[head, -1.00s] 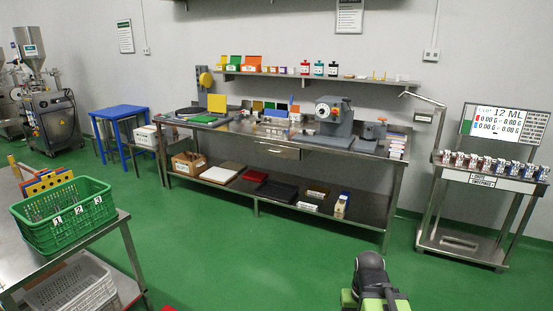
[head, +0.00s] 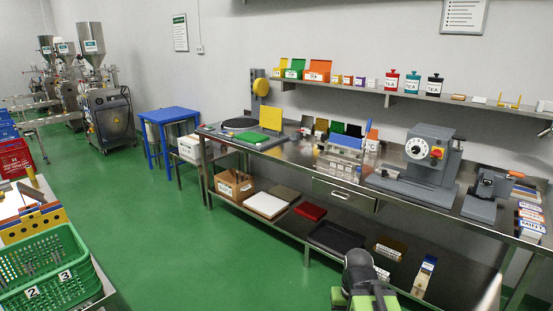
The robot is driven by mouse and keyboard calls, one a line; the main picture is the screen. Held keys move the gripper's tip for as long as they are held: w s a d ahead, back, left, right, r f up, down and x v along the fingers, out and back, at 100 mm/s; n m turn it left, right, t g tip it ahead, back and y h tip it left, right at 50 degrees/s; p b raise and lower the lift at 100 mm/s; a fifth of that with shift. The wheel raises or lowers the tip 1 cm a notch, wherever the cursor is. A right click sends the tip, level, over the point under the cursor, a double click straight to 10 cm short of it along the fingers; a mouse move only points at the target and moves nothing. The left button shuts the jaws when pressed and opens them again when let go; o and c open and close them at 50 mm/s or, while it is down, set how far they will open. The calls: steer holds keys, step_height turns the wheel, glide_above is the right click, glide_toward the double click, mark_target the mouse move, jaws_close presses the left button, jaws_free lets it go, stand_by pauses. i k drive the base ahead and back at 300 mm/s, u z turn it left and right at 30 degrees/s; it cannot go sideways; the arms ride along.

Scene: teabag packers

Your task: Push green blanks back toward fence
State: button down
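A flat green piece (head: 250,138), perhaps the green blanks, lies toward the left end of the steel workbench (head: 300,163). A yellow upright panel (head: 271,119) stands at its right. A smaller green upright piece (head: 337,127) stands in a row of coloured pieces farther right; I cannot tell which of these are the blanks. No fence can be made out for certain. My gripper (head: 366,285) is at the bottom edge, in front of the bench and well short of the green pieces. Its fingers do not show clearly, and I see nothing held.
A grey machine (head: 423,165) and a smaller grey device (head: 486,195) stand on the bench's right. A shelf (head: 370,90) with tins and boxes hangs above. A green crate (head: 45,270) is at lower left. Green floor (head: 170,225) is clear left of the bench.

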mark_target(251, 137)
steer(key=u, duration=0.4)
steer(key=i, duration=2.35)
steer(key=u, duration=1.05)
steer(key=i, duration=2.2)
steer(key=u, duration=1.05)
steer(key=i, duration=0.9)
steer(key=u, duration=0.35)
